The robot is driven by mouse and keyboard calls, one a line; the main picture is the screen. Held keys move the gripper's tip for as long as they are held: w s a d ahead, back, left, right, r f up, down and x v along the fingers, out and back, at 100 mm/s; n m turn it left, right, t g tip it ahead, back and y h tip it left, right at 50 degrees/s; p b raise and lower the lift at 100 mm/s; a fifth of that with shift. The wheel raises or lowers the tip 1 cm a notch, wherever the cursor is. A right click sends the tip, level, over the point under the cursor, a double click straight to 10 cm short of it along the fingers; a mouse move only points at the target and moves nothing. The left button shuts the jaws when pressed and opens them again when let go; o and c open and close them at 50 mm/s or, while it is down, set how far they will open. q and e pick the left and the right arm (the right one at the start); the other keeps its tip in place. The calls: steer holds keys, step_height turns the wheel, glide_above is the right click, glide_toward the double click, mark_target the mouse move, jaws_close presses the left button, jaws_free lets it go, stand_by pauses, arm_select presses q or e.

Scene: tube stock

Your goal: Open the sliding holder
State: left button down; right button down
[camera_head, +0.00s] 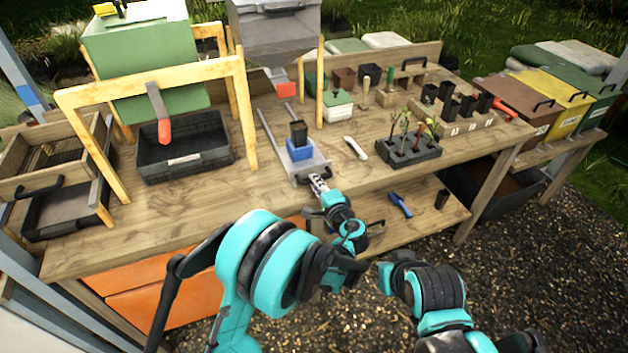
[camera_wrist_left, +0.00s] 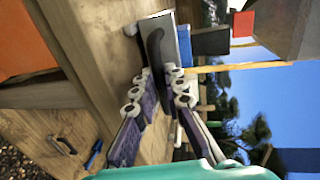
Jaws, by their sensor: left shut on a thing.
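The sliding holder (camera_head: 313,167) is a grey plate on two rails, standing out near the table's front edge. It carries a blue block (camera_head: 299,151) with a black pot (camera_head: 299,132) in it. A dark handle (camera_wrist_left: 156,48) is on its front. My left gripper (camera_head: 318,184) is at the front of the holder, shut on this handle. In the left wrist view, the fingers of my left gripper (camera_wrist_left: 159,80) lie on both sides of the handle's end. My right arm shows at the lower right, but its gripper is not in view.
A white-handled tool (camera_head: 356,148) and a dark seedling tray (camera_head: 408,150) lie right of the holder. A black crate (camera_head: 184,147) and a wooden frame (camera_head: 150,78) stand to its left. A blue trowel (camera_head: 400,204) lies on the lower shelf.

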stand_by(0.3)
arm_select(q)
steer(key=c, duration=1.6)
jaws_free()
steer(key=shift+o, duration=0.2)
